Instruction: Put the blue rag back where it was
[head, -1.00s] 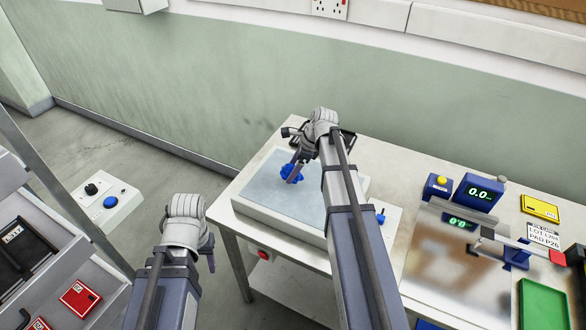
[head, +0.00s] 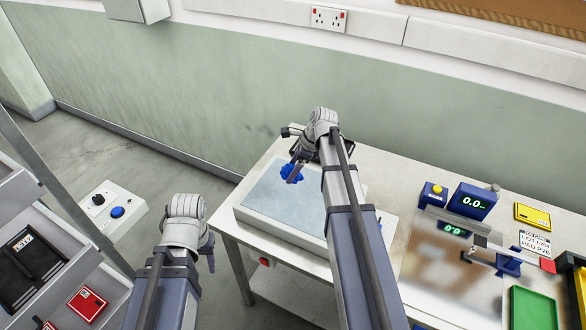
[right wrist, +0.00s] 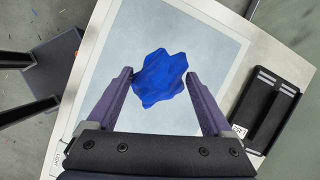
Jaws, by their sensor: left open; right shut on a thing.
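The crumpled blue rag (head: 291,172) is in the jaws of my right gripper (head: 297,163), over the pale blue-grey panel (head: 275,205) on the white table. In the right wrist view the rag (right wrist: 160,77) lies between the two purple fingers of my right gripper (right wrist: 160,90), with the panel (right wrist: 95,100) behind it. I cannot tell how high the rag is above the panel. My left gripper (head: 211,255) is open and empty, pointing down at the left of the table, over the floor; its fingers are partly hidden.
A black tray (right wrist: 268,100) lies beside the panel. Further right on the table are a blue display box (head: 471,201), a yellow pad (head: 538,217) and a green tray (head: 533,308). A rack with a red box (head: 87,304) stands at the left.

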